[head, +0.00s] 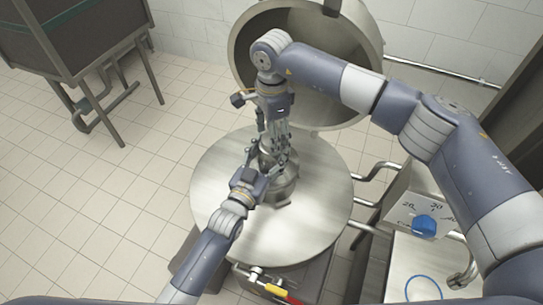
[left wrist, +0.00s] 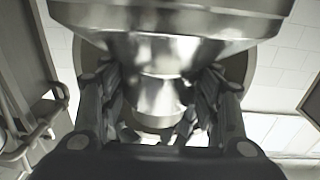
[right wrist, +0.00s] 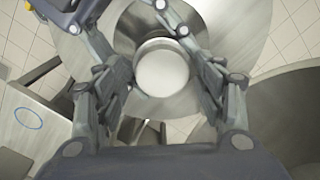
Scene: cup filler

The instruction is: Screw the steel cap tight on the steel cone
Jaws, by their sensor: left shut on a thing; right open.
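The steel cone (head: 284,188) stands on the round steel table. In the left wrist view the cone (left wrist: 165,50) tapers from a wide rim to a narrow neck between the fingers. My left gripper (head: 265,166) is shut on the cone from the front left. The steel cap (right wrist: 162,72) shows from above as a bright round disc over the cone. My right gripper (head: 277,143) points down from above. Its fingers are open on either side of the cap, with gaps visible in the right wrist view.
The round steel tabletop (head: 225,205) is otherwise clear. A large open round lid (head: 245,45) stands behind it. Bent pipes (head: 375,172) and a panel with a blue knob (head: 424,225) are at the right. A yellow valve handle (head: 277,290) is at the front.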

